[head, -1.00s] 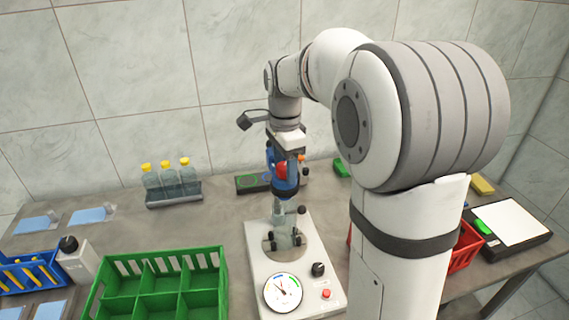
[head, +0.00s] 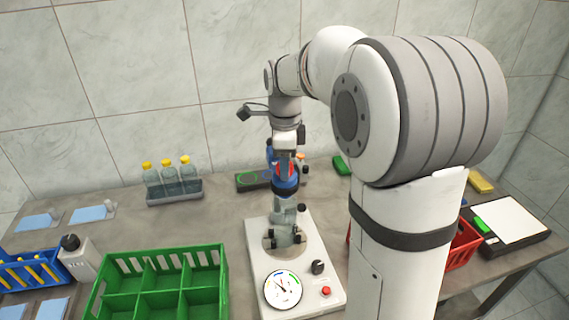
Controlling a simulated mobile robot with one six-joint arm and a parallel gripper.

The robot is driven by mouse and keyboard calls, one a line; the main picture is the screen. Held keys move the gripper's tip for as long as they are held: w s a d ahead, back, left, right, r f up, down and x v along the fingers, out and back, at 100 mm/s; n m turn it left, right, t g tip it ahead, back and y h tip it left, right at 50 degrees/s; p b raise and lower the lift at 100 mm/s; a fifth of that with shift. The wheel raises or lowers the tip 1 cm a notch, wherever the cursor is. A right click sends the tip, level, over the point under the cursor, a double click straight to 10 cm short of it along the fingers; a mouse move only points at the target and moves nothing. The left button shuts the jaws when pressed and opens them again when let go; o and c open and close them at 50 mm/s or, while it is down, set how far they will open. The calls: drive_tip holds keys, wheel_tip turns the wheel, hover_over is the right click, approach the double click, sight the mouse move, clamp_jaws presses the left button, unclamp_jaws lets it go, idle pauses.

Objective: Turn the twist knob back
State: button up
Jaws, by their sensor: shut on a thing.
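The device (head: 256,230) stands in the middle of the table, a pale base with an upright column. A blue body (head: 285,186) sits at the top of the column. A red part, which looks like the twist knob (head: 281,169), shows at the top of the blue body, partly covered by my gripper. My gripper (head: 286,166) points down from above and is shut on the red knob. The fingertips are small and partly hidden, so the exact contact is unclear.
The base carries a gauge (head: 283,290), a black knob (head: 318,267) and a red button (head: 326,291). A green divided crate (head: 222,268) stands to the left. Several yellow-capped bottles (head: 169,179) stand in a rack behind. A red crate (head: 467,240) is right, partly behind my arm.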

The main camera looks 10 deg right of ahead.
drive_tip(key=shift+c, duration=1)
drive_tip(key=n, duration=0.5)
drive_tip(key=shift+p, duration=0.4)
drive_tip(key=o, duration=1.1)
drive_tip(key=shift+o, duration=0.2)
drive_tip(key=shift+r, duration=0.1)
drive_tip(key=shift+r+p, duration=2.8)
drive_tip(key=shift+r, duration=0.65)
drive_tip(key=shift+s, duration=0.1)
drive_tip(key=s+f+n+t, duration=0.2)
drive_tip(key=s+n+t, duration=0.1)
drive_tip(key=s+n, duration=1.3)
drive_tip(key=s, duration=0.5)
drive_tip(key=shift+s+f, duration=0.15)
drive_tip(key=shift+s, duration=0.2)
